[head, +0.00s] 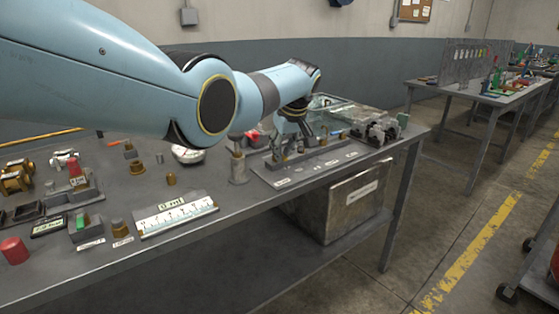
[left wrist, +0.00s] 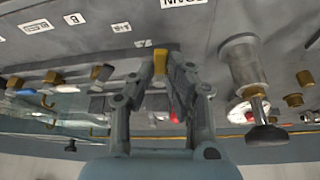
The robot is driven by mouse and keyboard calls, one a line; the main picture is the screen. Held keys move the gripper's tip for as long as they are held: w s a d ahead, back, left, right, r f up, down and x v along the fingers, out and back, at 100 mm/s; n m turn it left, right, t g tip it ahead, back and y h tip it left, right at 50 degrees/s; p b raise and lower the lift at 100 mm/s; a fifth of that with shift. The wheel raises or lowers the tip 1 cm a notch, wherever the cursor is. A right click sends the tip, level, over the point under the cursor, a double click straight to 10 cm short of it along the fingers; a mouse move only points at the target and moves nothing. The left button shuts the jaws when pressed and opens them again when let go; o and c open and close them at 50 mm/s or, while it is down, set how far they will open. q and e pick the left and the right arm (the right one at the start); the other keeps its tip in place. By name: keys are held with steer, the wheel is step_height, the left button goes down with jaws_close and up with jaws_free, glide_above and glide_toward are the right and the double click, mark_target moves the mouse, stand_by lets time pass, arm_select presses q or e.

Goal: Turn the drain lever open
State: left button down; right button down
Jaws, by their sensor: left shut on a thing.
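My left gripper (head: 293,146) reaches down over the grey valve board (head: 272,180) on the bench in the head view. In the left wrist view its fingers (left wrist: 160,74) are shut on a small brass-yellow lever (left wrist: 160,59). The lever stands near a white label ending in "AIN" (left wrist: 183,3), cut off by the frame edge, so I take it as the drain lever. The fingers hide much of the lever, and I cannot tell its exact angle. My right gripper is in neither view.
A grey cylinder with a brass neck (left wrist: 244,62) stands close beside the gripper. Another brass piece (left wrist: 101,72) is on its other side. A labelled box (head: 350,205) sits below.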

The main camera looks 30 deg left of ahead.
arm_select(q)
steer(key=shift+w+d+f+n+g+b, duration=0.15)
steer(key=shift+n+b, duration=0.25)
steer(key=shift+b, duration=0.25)
steer(key=shift+w+f+n+g+b, duration=0.15)
steer(key=shift+n+b, duration=0.25)
steer(key=shift+b, duration=0.2)
steer(key=shift+r+n+b, duration=0.3)
steer(key=shift+n+b, duration=0.1)
steer(key=shift+b, duration=0.15)
steer(key=c, duration=1.3)
jaws_free()
steer(key=shift+c, duration=0.2)
steer(key=v, duration=1.2)
steer(key=shift+w+d, duration=0.25)
steer(key=shift+f, duration=0.1)
